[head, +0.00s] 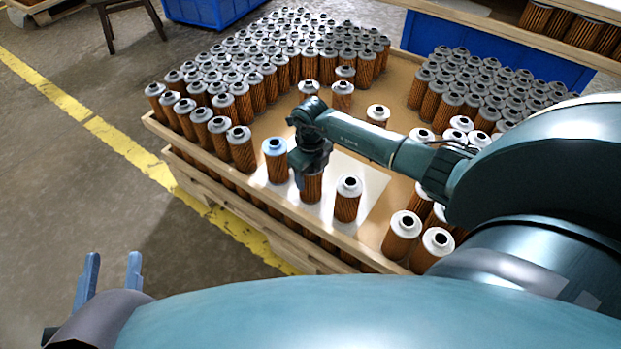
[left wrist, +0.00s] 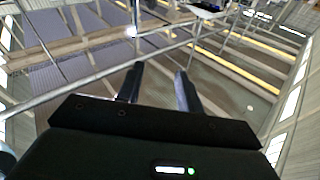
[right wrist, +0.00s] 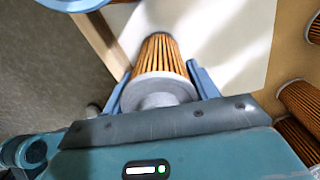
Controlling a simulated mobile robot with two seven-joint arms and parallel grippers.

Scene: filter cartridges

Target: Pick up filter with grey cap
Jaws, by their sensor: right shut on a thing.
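My right gripper (head: 312,168) points down over a filter (head: 311,187) with orange-brown pleats, near the front edge of the pallet. In the right wrist view, its fingers (right wrist: 160,80) are closed on either side of this filter (right wrist: 158,62), whose cap (right wrist: 158,90) looks light grey. The gripper hides this cap in the head view. I cannot tell whether the filter touches the white sheet (head: 368,170). My left gripper (head: 112,275) is open and empty, away from the pallet at lower left. Its spread fingers also show in the left wrist view (left wrist: 158,85).
A blue-capped filter (head: 275,163) stands just left of the held one. A white-capped filter (head: 347,200) stands close on its right. Dense rows of grey-capped filters (head: 240,95) fill the back left, with more (head: 470,80) at the back right. The pallet edge (head: 250,212) is in front.

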